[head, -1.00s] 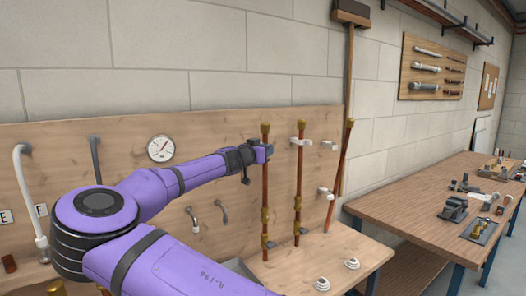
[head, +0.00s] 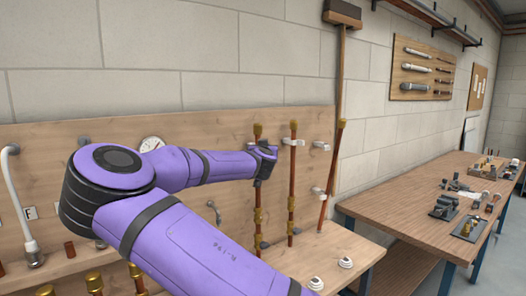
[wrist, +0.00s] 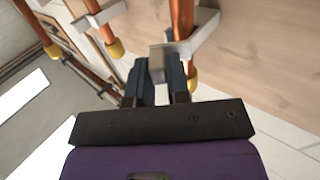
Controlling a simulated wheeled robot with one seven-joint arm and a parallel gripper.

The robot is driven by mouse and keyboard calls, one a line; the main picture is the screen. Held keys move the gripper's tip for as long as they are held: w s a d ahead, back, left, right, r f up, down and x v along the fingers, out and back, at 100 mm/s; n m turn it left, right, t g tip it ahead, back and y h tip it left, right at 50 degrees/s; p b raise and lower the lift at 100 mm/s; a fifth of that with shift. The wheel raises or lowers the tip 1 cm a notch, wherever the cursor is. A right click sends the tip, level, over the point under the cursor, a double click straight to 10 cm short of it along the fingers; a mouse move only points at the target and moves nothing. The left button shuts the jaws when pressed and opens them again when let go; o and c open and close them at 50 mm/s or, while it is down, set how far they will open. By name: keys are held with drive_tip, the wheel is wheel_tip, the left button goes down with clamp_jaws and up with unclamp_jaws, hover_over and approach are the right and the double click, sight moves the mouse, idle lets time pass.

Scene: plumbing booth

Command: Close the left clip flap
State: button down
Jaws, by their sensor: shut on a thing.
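My gripper (head: 268,151) is at the left copper pipe (head: 258,200), near its upper end, and hides most of the left clip in the head view. In the wrist view, the fingers of my gripper (wrist: 160,75) are closed on a small grey block, which looks like the left clip flap (wrist: 157,62). The pale left clip (wrist: 200,38) is beside the fingertips, at the copper pipe (wrist: 183,18) with its brass end (wrist: 192,76). How far the flap is swung cannot be told.
The middle pipe (head: 292,180) stands close to the right with its own white clip (head: 294,142). A leaning pipe (head: 332,175) is further right by two more clips. A pressure gauge (head: 151,144) is on the board behind my arm. A workbench (head: 400,207) stands at the right.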

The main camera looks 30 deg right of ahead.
drive_tip(key=shift+w+d+n+t+y, duration=0.2)
drive_tip(key=shift+d+n+t+y, duration=0.3)
drive_tip(key=shift+n+y, duration=1.05)
drive_tip(key=shift+w+d+n+t+y, duration=0.25)
drive_tip(key=shift+n+t+y, duration=0.55)
drive_tip(key=shift+y, duration=1.25)
drive_tip(key=shift+w+d+n+t+y, duration=0.15)
drive_tip(key=shift+d+n+t+y, duration=0.3)
drive_tip(key=shift+n+y, duration=1.15)
drive_tip(key=shift+w+f+y, duration=0.1)
drive_tip(key=shift+y, duration=0.6)
drive_tip(key=c, duration=1.1)
unclamp_jaws()
drive_tip(key=s, duration=1)
drive_tip(key=shift+s+d, duration=0.25)
drive_tip(key=shift+s, duration=0.1)
